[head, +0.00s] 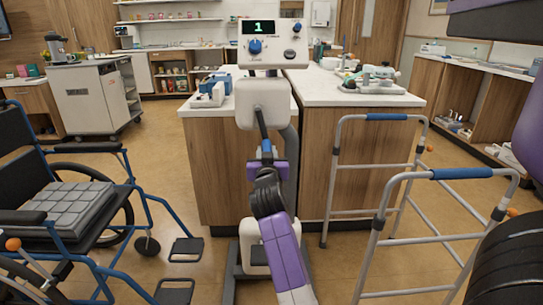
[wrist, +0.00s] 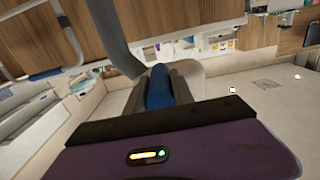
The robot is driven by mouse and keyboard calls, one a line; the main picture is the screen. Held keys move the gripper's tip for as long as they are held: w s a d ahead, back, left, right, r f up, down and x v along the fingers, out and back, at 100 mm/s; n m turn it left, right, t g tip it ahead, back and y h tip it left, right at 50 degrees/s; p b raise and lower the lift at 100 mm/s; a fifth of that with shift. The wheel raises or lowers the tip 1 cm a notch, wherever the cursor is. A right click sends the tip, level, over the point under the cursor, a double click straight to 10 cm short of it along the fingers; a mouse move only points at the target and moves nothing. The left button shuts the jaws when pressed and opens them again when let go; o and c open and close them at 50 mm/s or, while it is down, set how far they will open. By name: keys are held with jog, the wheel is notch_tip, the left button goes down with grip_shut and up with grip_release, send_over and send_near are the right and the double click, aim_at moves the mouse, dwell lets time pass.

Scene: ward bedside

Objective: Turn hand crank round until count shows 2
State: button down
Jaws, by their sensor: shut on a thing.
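The hand crank (head: 261,122) hangs down from a pale housing (head: 264,98) on a stand in the middle of the head view. Its dark arm points down to a blue grip. The display (head: 259,27) above reads 1. My gripper (head: 267,158) is shut on the blue grip (wrist: 158,87), which shows between its two fingers in the wrist view. The fingers and my purple wrist cover part of the grip.
A blue-framed wheelchair (head: 62,235) stands at left and a walker (head: 392,190) at right, both near the crank stand. A wooden counter (head: 222,160) stands right behind the stand. Open floor lies between wheelchair and counter.

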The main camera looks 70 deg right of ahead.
jog(key=shift+w+a+r, duration=0.1)
jog(key=shift+w+r, duration=0.05)
jog(key=shift+r, duration=0.1)
jog(key=w+b, duration=0.1)
jog(key=w+a+b, duration=0.1)
jog(key=w, duration=0.1)
jog(key=w+a+b, duration=0.1)
jog(key=shift+w+r, duration=0.1)
jog(key=shift+w, duration=0.15)
jog(key=shift+w+a+r+b, duration=0.1)
jog(key=shift+w+a+r, duration=0.2)
jog(key=shift+w, duration=0.4)
jog(key=shift+w+a+r+b, duration=0.1)
jog(key=shift+w+a+r, duration=0.1)
jog(key=shift+w+r, duration=0.35)
jog(key=shift+w+a+r+b, duration=0.1)
jog(key=shift+w+a+r, duration=0.15)
jog(key=shift+w, duration=0.55)
jog(key=shift+w+a+r+p, duration=0.25)
jog(key=shift+w+r, duration=0.2)
jog(key=shift+r, duration=0.2)
jog(key=shift+w+a+r+p, duration=0.1)
jog(key=shift+w+r+p, duration=0.25)
jog(key=shift+r, duration=0.3)
jog(key=shift+w+a+r+p, duration=0.15)
jog(key=shift+w+a+r, duration=0.05)
jog(key=shift+w+r, duration=0.4)
jog(key=shift+s, duration=0.1)
jog(key=shift+r, duration=0.1)
